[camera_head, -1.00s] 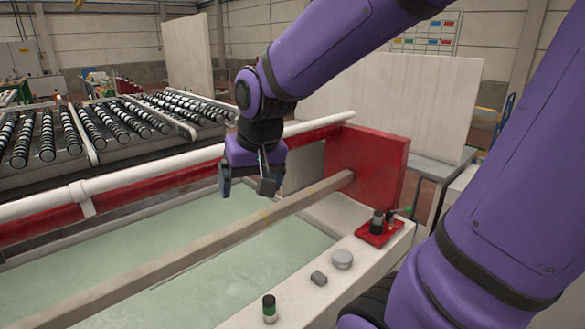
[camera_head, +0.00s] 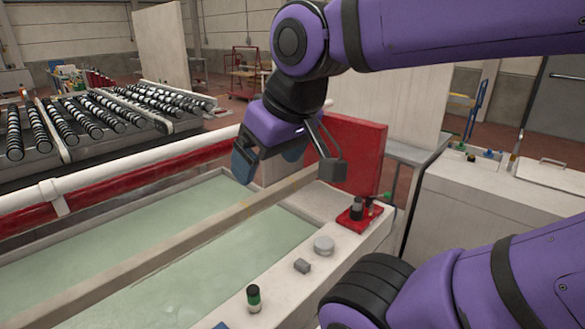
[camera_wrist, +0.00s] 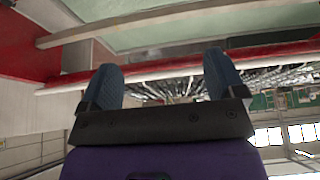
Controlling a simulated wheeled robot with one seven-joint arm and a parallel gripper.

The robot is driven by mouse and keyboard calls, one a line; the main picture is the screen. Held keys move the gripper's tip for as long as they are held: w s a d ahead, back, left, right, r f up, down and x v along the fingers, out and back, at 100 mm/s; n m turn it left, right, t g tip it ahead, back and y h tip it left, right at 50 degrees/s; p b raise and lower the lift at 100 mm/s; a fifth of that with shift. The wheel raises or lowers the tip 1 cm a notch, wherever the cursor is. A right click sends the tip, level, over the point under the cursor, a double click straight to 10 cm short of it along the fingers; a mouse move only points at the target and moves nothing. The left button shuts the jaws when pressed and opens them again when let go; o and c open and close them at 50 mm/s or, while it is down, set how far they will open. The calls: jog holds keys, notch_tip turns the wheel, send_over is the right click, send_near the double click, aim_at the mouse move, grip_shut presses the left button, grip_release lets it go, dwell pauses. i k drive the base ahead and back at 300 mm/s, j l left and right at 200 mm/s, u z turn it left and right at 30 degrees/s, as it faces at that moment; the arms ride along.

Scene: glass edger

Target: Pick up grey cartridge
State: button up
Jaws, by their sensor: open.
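On the white ledge of the tank lie a small grey block (camera_head: 302,266) and a round light-grey disc (camera_head: 323,245); I cannot tell for sure which is the grey cartridge. My gripper (camera_head: 288,168) hangs open and empty above the tank's far right end, farther back and higher than both grey pieces. In the wrist view my gripper (camera_wrist: 163,80) has its two blue-padded fingers spread with nothing between them. The wrist view does not show the grey pieces.
A green-and-white capped cylinder (camera_head: 254,299) stands nearer on the ledge. A red holder (camera_head: 352,218) with dark upright parts sits farther along it. A beam (camera_head: 150,252) crosses the tank; a red plate (camera_head: 350,150) stands at its end. A white cabinet (camera_head: 480,205) is at right.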

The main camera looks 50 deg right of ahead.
aim_at(357, 201)
jog(key=z, duration=1.7)
jog(key=u, duration=0.85)
jog(key=i+l+u, duration=0.15)
jog(key=l+u, duration=0.25)
jog(key=l, duration=0.15)
jog(key=l+u, duration=0.4)
jog(key=l, duration=0.15)
jog(key=l+u, duration=0.4)
jog(key=l, duration=0.8)
jog(key=k+l+u, duration=0.1)
jog(key=l, duration=0.5)
